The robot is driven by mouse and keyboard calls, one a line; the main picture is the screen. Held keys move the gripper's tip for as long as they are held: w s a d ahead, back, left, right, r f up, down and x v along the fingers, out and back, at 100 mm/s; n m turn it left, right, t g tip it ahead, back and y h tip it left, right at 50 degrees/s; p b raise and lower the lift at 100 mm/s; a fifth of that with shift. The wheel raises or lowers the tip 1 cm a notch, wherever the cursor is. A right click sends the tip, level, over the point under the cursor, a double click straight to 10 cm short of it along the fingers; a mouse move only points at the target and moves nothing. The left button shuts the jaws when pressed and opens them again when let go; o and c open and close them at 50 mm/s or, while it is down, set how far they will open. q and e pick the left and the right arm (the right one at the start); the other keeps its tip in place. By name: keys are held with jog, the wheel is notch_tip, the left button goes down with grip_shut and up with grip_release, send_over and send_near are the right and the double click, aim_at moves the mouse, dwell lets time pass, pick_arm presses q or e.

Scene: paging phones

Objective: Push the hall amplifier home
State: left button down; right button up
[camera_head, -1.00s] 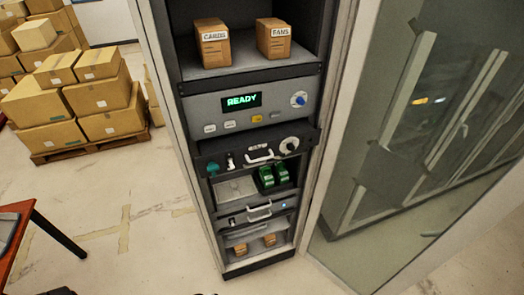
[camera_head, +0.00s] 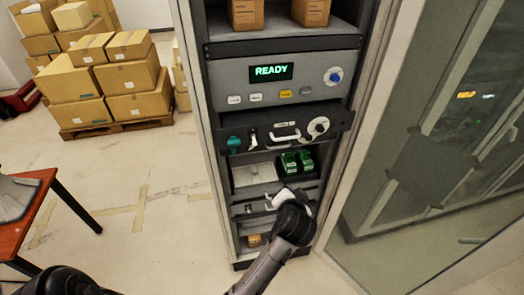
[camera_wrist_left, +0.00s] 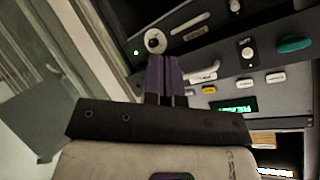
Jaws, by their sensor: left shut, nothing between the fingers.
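A dark unit (camera_head: 285,138) with a teal knob, switch, white handle and round dial sits under the READY panel. It appears to stick out from the rack front. Its label is too small to read, so I cannot confirm that it is the hall amplifier. In the left wrist view, upside down, its teal knob (camera_wrist_left: 295,43) shows. A lower unit (camera_head: 245,209) with a handle is partly hidden by my left arm. My left gripper (camera_wrist_left: 163,65) is shut and empty, its purple fingers together before the rack. Contact is unclear. My right gripper is out of view.
The READY panel (camera_head: 300,78) is above, with boxes on the shelf over it. Green parts (camera_head: 296,162) stand in the bay between the units. A glass partition (camera_head: 440,150) is close on the right. Stacked cartons (camera_head: 130,90) and an orange table (camera_head: 30,210) are left.

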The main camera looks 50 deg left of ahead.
pick_arm(q)
jog(key=a+m+g+y, duration=0.1)
jog(key=a+m+y, duration=0.1)
jog(key=a+y, duration=0.2)
jog(key=m+t+y+p, duration=0.1)
jog(key=m+y+p, duration=0.2)
jog(key=m+p, duration=0.15)
send_near(266, 141)
jog(key=x, duration=0.5)
jog(key=shift+a+r, duration=0.1)
jog(key=shift+a, duration=0.2)
jog(key=shift+x, duration=1)
